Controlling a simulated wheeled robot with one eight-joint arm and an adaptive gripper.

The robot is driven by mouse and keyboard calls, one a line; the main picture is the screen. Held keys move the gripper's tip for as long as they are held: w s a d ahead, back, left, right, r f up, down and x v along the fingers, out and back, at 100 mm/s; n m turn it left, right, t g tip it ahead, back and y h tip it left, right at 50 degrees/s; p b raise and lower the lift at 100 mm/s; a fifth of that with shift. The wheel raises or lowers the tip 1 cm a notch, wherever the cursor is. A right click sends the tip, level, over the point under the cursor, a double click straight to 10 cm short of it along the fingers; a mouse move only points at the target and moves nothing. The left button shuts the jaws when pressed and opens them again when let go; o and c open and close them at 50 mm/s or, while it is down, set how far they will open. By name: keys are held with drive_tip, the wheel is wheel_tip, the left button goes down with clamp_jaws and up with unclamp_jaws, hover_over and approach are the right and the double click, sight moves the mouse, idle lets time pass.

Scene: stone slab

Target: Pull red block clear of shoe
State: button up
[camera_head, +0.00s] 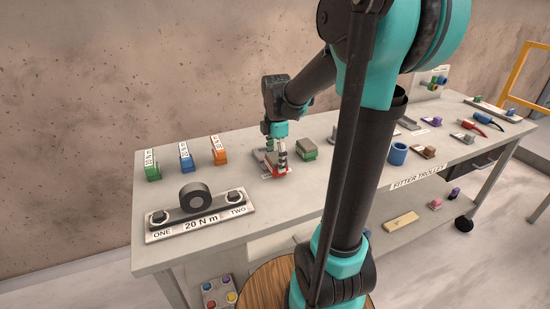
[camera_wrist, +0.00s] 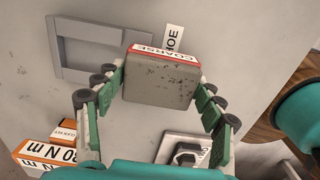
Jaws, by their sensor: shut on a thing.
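The red block (camera_wrist: 160,79) has a worn grey upper face and a red edge with a white label reading COARSE. My gripper (camera_wrist: 158,88) is shut on it, with a green-padded finger on each side. In the head view the red block (camera_head: 279,173) is low over the bench under my gripper (camera_head: 278,160). The shoe (camera_wrist: 68,45) is a grey recessed frame beyond and left of the block in the wrist view. The block overlaps its near right part in that view, so I cannot tell whether they touch. The block's underside is hidden.
Green (camera_head: 152,164), blue (camera_head: 186,157) and orange (camera_head: 219,150) labelled blocks stand left. A 20 N m fixture (camera_head: 196,205) is at the front left. Bare bench lies between it and my gripper.

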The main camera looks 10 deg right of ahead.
drive_tip(key=shift+s, duration=0.1)
drive_tip(key=shift+s+d+r, duration=0.15)
drive_tip(key=shift+s+r, duration=0.6)
drive_tip(key=shift+s+d+r, duration=0.15)
drive_tip(key=shift+s+r, duration=0.55)
drive_tip(key=shift+r, duration=0.05)
